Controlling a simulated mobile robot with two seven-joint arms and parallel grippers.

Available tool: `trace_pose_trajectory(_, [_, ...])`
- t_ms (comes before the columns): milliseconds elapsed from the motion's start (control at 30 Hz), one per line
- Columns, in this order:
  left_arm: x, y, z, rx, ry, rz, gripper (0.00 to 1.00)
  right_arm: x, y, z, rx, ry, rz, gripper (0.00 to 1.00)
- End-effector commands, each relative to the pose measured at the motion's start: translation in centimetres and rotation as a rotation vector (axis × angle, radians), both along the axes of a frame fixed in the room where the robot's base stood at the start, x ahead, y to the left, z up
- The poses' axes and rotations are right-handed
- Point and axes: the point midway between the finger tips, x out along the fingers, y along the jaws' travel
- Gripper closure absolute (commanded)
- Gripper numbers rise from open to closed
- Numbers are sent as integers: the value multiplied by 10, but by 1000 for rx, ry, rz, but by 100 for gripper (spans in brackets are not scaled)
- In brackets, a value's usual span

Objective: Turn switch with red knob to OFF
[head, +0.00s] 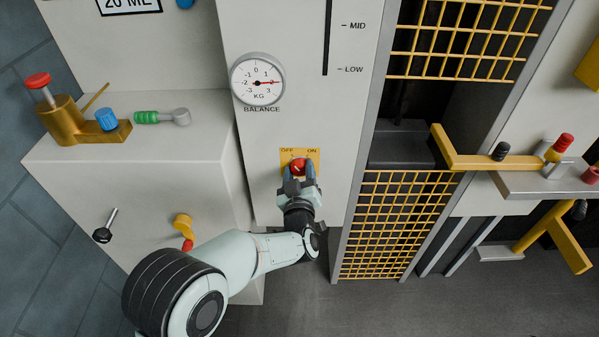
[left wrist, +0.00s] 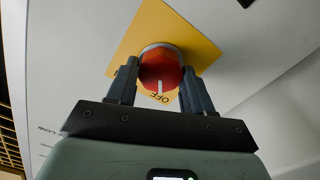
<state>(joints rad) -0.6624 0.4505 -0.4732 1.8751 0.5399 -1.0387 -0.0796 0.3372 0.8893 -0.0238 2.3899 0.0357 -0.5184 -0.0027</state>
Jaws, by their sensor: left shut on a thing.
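The switch has a round red knob (head: 298,166) on a yellow plate (head: 284,158) with OFF at upper left and ON at upper right. My left gripper (head: 299,173) is at the plate, shut on the knob with one finger on each side. In the left wrist view the red knob (left wrist: 161,70) sits between the two dark fingers of the left gripper (left wrist: 160,88). Its white mark points at or very near the word OFF. The word ON is hidden in that view. My right gripper is not in view.
A balance dial (head: 257,79) is above the switch on the white panel. A yellow grid (head: 395,225) and a yellow bar handle (head: 490,160) are to the right. A white cabinet (head: 150,200) with a black-tipped lever (head: 104,234) stands left of the arm.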

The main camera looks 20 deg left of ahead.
Motion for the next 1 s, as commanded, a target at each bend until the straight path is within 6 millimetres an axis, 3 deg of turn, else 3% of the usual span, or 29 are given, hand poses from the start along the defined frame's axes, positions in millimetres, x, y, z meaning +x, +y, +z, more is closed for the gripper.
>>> trace_pose_trajectory(167, [0,0,0,-2,1,0,80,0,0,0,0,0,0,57])
trace_pose_trajectory(200, [0,0,0,-2,1,0,46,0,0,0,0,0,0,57])
trace_pose_trajectory(267, [0,0,0,-2,1,0,26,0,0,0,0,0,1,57])
trace_pose_trajectory(300, [0,0,0,-2,0,0,24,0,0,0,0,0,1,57])
trace_pose_trajectory(667, [-5,-2,0,-1,1,-1,24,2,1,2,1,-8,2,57])
trace_pose_trajectory(767, [-18,-6,1,-2,3,-2,24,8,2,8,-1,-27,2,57])
trace_pose_trajectory(1000, [-70,-21,2,-1,3,-3,24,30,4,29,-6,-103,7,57])
